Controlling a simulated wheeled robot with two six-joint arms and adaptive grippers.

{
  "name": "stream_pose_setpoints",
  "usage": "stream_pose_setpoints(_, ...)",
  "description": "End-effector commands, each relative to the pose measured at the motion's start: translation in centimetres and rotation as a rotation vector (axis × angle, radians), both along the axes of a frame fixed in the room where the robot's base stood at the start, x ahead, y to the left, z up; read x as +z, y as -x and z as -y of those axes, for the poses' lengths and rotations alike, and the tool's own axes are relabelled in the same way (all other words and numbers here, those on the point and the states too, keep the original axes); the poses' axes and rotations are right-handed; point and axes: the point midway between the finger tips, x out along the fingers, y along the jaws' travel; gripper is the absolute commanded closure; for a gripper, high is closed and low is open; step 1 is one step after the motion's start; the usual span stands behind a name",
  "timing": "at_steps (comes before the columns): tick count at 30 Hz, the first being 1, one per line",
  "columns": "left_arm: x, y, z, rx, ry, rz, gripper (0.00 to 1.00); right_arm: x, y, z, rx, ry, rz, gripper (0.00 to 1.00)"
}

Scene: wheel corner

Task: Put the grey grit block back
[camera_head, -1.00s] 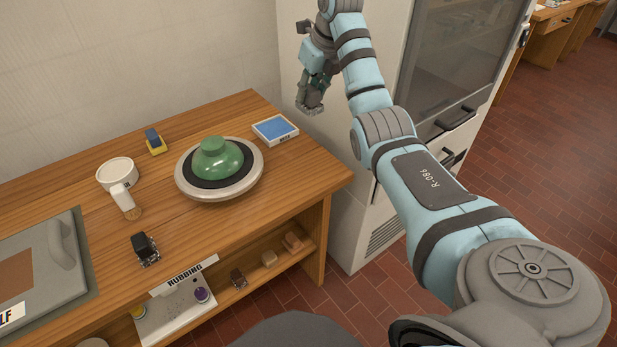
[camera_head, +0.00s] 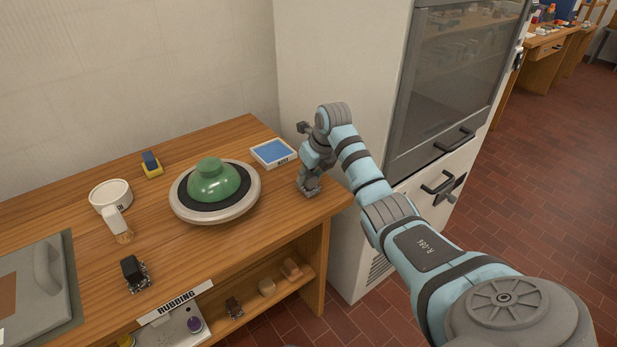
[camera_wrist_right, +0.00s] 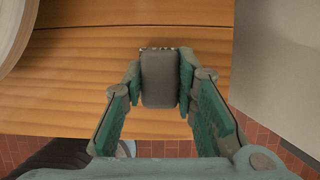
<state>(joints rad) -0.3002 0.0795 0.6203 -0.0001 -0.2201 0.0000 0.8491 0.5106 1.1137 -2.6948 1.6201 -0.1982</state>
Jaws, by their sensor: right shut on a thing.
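My right gripper (camera_head: 309,187) is above the right end of the wooden table. It is shut on the grey block (camera_wrist_right: 160,80), which shows between the green-lined fingers in the right wrist view, with a speckled edge at its far end. In the head view the block is small and partly hidden by the fingers. A white tray with a blue pad (camera_head: 273,152) lies just left of the gripper. A similar dark block with a speckled edge (camera_head: 131,271) stands at the table's front. My left gripper is not in view.
A green dome on a round wheel (camera_head: 214,190) sits mid-table. Several small blocks lie on the lower shelf (camera_head: 300,285). A tall white cabinet (camera_head: 345,60) stands behind and right.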

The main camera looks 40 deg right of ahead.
Motion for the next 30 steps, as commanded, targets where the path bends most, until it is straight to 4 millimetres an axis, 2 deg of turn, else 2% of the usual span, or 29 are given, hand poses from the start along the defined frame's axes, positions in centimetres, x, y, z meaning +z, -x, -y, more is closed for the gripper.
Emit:
stream_pose_setpoints(11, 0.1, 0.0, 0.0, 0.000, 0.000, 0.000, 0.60, -0.7, 0.0, 0.0, 0.000, 0.001, 0.002, 1.00)
stream_pose_setpoints(12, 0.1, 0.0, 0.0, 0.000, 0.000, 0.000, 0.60, -0.7, 0.0, 0.0, 0.000, 0.001, 0.001, 0.72)
stream_pose_setpoints(15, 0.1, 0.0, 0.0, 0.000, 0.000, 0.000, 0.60, -0.7, 0.0, 0.0, 0.000, 0.001, 0.001, 0.56)
stream_pose_setpoints(16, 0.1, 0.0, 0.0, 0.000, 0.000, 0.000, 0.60, -0.7, 0.0, 0.0, 0.000, 0.001, 0.001, 0.54)
stream_pose_setpoints(25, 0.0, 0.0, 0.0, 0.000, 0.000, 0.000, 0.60, -0.7, 0.0, 0.0, 0.000, 0.001, 0.001, 0.54)
stream_pose_setpoints(29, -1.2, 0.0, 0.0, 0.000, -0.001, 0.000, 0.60, -1.0, -0.1, 0.0, 0.000, 0.001, 0.003, 0.54)
stream_pose_setpoints(30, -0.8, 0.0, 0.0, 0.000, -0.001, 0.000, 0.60, -0.2, 0.1, 0.0, 0.000, 0.001, 0.004, 0.54)
